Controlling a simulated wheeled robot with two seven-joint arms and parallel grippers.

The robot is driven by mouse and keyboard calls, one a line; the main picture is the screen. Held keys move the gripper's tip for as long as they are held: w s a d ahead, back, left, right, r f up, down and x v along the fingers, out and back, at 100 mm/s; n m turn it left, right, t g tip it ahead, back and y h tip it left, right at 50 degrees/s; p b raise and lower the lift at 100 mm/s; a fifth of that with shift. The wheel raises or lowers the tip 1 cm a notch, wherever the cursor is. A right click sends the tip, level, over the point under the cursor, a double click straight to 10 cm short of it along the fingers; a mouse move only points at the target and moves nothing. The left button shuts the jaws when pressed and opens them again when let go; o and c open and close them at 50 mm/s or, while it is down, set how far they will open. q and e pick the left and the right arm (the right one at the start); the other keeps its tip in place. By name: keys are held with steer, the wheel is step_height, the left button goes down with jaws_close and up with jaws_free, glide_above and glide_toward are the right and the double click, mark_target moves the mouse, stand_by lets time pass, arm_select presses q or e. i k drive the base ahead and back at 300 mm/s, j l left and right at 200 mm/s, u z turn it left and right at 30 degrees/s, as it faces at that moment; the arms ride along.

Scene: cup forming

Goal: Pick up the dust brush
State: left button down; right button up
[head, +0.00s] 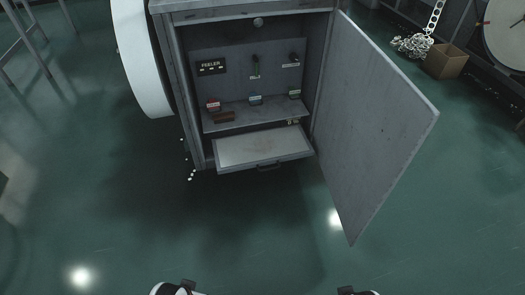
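A small brown block-like thing (224,117), which looks like the dust brush, lies on the left part of the shelf (262,116) inside the open grey cabinet. It is too small to make out bristles. At the bottom edge, left of centre, the tip of my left arm with its gripper (180,288) just shows. The tip of my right arm with its gripper (358,291) shows right of centre. Both are cut off by the frame, far in front of the cabinet and touching nothing visible. Their fingers cannot be made out.
The cabinet door (372,125) stands open to the right. A drawer (262,150) is pulled out below the shelf. Small labelled items sit on the shelf and back panel (235,85). A cardboard box (445,61) and a chain (412,45) lie far right. The green floor in front is clear.

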mark_target(228, 116)
steer(key=i+j+z, duration=0.4)
steer(key=i, duration=0.2)
steer(key=i+j+z, duration=0.35)
steer(key=i+j, duration=0.2)
steer(key=i+j+z, duration=0.4)
steer(key=j, duration=0.4)
